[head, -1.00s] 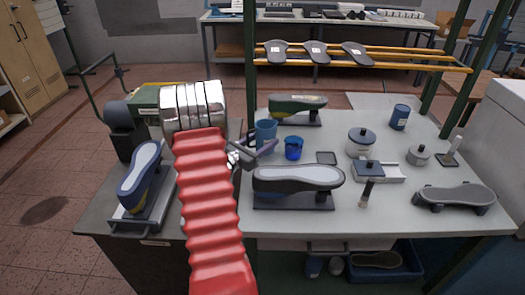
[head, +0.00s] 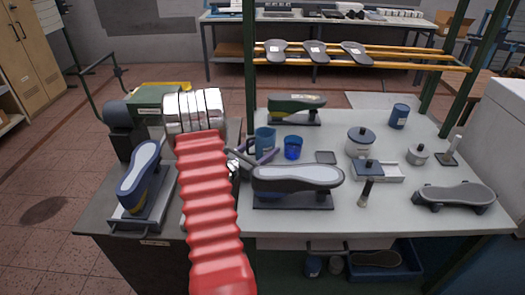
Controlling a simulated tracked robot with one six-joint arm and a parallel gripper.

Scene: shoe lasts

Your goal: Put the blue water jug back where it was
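The blue water jug (head: 265,138) is a teal-blue vessel with a handle on its left side. It is upright, left of the middle of the head view, at the left end of the light bench. My gripper (head: 256,157) is at the jug's near side, and the jug moves together with it, so it appears shut on the jug. The fingers overlap the jug's lower part, and my red arm hides part of the gripper. I cannot tell whether the jug's base touches the bench.
A darker blue cup (head: 293,148) stands just right of the jug. A grey-topped shoe last (head: 297,178) is in front, and a green one (head: 296,108) behind. A white pot (head: 361,142) and blue can (head: 399,117) stand farther right. Bare bench top (head: 330,220) lies in front.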

